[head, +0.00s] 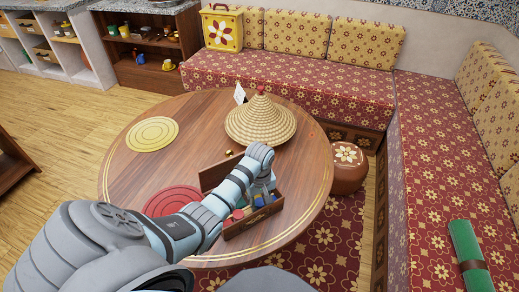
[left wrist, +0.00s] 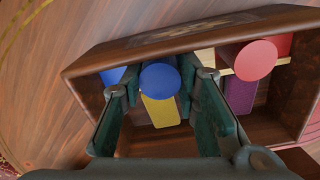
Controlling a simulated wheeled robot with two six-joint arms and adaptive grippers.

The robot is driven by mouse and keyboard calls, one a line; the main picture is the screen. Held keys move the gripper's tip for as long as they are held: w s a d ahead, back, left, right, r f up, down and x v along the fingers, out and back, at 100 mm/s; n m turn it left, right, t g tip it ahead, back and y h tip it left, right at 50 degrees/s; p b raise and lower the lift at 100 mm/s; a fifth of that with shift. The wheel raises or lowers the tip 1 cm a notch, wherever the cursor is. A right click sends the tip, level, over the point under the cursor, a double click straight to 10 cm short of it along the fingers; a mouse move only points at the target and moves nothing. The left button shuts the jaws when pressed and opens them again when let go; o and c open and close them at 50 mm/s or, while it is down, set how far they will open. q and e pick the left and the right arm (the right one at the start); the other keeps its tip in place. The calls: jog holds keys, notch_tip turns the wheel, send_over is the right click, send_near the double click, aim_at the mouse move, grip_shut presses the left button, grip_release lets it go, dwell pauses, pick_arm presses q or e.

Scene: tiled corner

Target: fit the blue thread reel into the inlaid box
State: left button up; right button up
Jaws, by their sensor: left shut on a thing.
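The inlaid box (head: 257,219) stands open on the round table, its lid raised at the back. In the left wrist view the wooden box (left wrist: 270,128) lies below my gripper, with coloured compartments inside. The blue thread reel (left wrist: 160,80) shows as a round blue end between my left fingers, over a yellow patch (left wrist: 160,110). My left gripper (left wrist: 163,84) is shut on it; the head view shows the gripper (head: 260,198) over the box. I cannot tell how deep the reel sits. A red reel (left wrist: 256,60) is at the right. My right gripper is out of view.
A woven cone-shaped cover (head: 260,122) stands behind the box. A red round mat (head: 172,201) lies left of the box and a yellow one (head: 152,134) farther back. A purple patch (left wrist: 241,95) shows inside the box. The table's left side is mostly clear.

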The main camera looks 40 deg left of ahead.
aim_at(259, 202)
pick_arm(q)
jog(key=o, duration=0.9)
jog(key=shift+o, duration=0.2)
notch_tip(259, 202, up, 12)
jog(key=p, duration=0.4)
